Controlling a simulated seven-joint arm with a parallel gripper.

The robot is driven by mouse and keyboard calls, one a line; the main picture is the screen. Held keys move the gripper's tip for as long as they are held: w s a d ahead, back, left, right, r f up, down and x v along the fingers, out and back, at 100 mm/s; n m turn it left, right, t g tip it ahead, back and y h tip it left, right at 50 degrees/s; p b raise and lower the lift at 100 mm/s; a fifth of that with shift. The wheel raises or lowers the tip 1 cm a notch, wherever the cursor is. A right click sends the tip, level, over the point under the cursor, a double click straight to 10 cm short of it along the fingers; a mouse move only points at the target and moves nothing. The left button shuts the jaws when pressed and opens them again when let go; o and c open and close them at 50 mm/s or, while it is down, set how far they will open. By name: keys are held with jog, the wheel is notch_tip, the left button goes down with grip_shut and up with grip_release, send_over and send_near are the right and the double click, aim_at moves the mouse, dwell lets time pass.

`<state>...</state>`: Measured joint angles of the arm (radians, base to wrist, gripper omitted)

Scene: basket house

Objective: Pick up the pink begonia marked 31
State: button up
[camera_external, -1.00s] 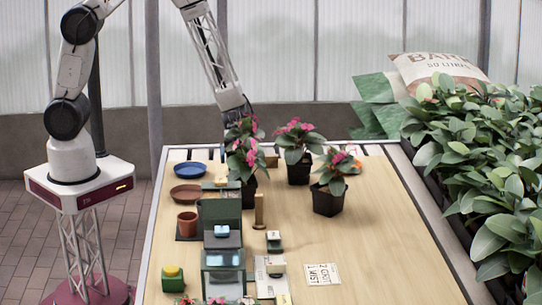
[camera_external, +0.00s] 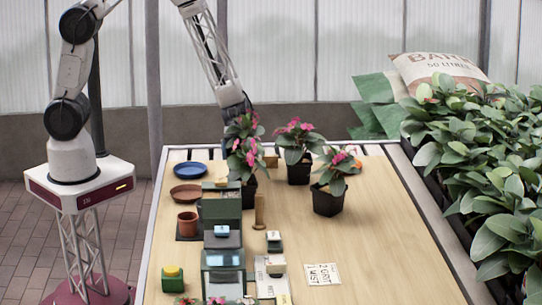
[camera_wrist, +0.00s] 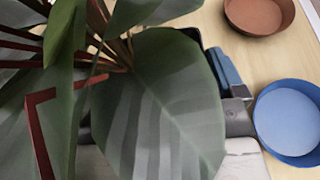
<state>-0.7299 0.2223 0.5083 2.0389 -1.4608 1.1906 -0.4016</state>
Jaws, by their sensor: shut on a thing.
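Pink begonias in dark square pots stand near the back of the table. One (camera_external: 243,150) is at the left, partly overlapping pink-flowered foliage behind it, one (camera_external: 296,143) is in the back middle, and one (camera_external: 330,185) is to the right. I cannot read the number 31 on any of them. My gripper (camera_external: 238,110) is low at the back left, behind the left foliage. In the wrist view large green leaves (camera_wrist: 165,110) cover most of the jaws, and one finger shows at their right. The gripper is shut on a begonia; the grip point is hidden.
A blue dish (camera_external: 190,169) and a brown dish (camera_external: 186,194) lie left of the plants. A terracotta pot (camera_external: 188,223), dark green boxes and a wooden post (camera_external: 259,210) stand nearer. Leafy plants (camera_external: 480,160) line the right edge.

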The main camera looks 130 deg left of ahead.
jog(key=shift+r, duration=0.5)
jog(key=shift+s+d+r, duration=0.1)
jog(key=shift+s+r, duration=0.2)
jog(key=shift+r, duration=0.45)
jog(key=s+d, duration=0.3)
jog(key=s, duration=0.4)
jog(key=s+d+r, duration=0.1)
jog(key=s+d, duration=0.2)
jog(key=s, duration=0.3)
jog(key=shift+s+d+r, duration=0.3)
jog(key=shift+s+d, duration=0.05)
jog(key=shift+r, duration=0.1)
